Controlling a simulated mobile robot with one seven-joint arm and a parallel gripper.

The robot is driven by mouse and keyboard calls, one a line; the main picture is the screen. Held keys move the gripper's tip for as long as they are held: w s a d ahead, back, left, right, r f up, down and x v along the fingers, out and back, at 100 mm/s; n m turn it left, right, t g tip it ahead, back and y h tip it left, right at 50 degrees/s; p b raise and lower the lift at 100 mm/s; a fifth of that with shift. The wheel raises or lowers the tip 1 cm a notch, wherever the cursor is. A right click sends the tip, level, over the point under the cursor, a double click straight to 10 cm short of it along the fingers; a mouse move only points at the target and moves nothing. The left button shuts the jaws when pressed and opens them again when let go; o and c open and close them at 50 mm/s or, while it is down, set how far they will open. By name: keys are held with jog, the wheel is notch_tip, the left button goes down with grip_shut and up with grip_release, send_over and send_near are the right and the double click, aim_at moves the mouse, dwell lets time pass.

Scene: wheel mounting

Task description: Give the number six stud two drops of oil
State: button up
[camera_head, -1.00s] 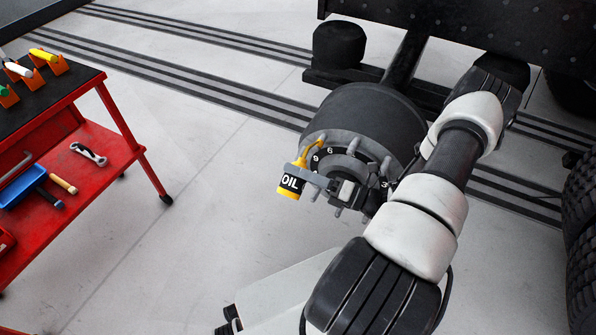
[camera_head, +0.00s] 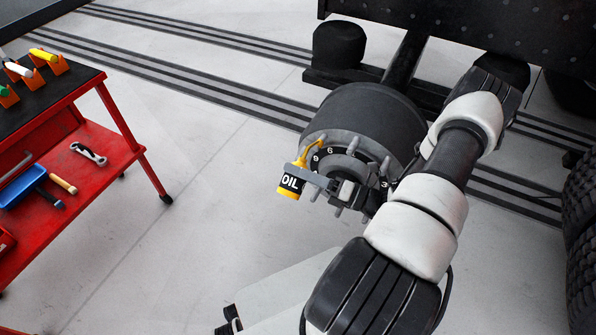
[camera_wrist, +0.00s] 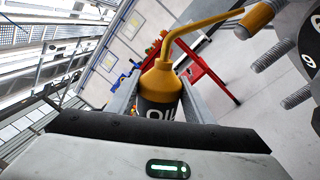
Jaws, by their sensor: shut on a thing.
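My gripper (camera_head: 301,179) is shut on the oil can (camera_head: 290,188), a dark can with a yellow top and base and an "OIL" label. In the wrist view the can (camera_wrist: 158,84) sits between my two fingers. Its bent yellow spout (camera_wrist: 200,23) reaches up and right, its end close to an orange-brown stud piece (camera_wrist: 257,18); I cannot tell whether they touch. In the head view the spout leans to the upper rim of the wheel hub (camera_head: 345,160), near the marks 9 and 6. The hub carries several grey studs (camera_wrist: 272,52). No oil drop is visible.
A red tool cart (camera_head: 118,115) stands at the left with tools on its shelves. Tyres (camera_head: 580,230) stand at the right edge. The vehicle's dark frame (camera_head: 450,25) is above the hub. Pale floor between cart and hub is clear.

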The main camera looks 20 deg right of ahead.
aim_at(298, 165)
notch_tip(298, 165, up, 5)
jog(key=p, duration=0.4)
jog(key=shift+r, duration=0.1)
dwell(0.4)
jog(key=w+a+r+n+g+y, duration=0.1)
jog(key=w+a+r, duration=0.3)
jog(key=r, duration=0.4)
jog(key=w+a+r+n+g+y, duration=0.1)
jog(key=w+a+r+g, duration=0.1)
jog(key=w+a+r, duration=0.45)
notch_tip(298, 165, up, 15)
jog(key=s+d+m+t+h+p, duration=0.1)
jog(key=s+m+t+h+p, duration=0.2)
jog(key=p, duration=1.7)
jog(key=m+t+h, duration=0.2)
jog(key=shift+t+h, duration=0.4)
jog(key=shift+d, duration=0.1)
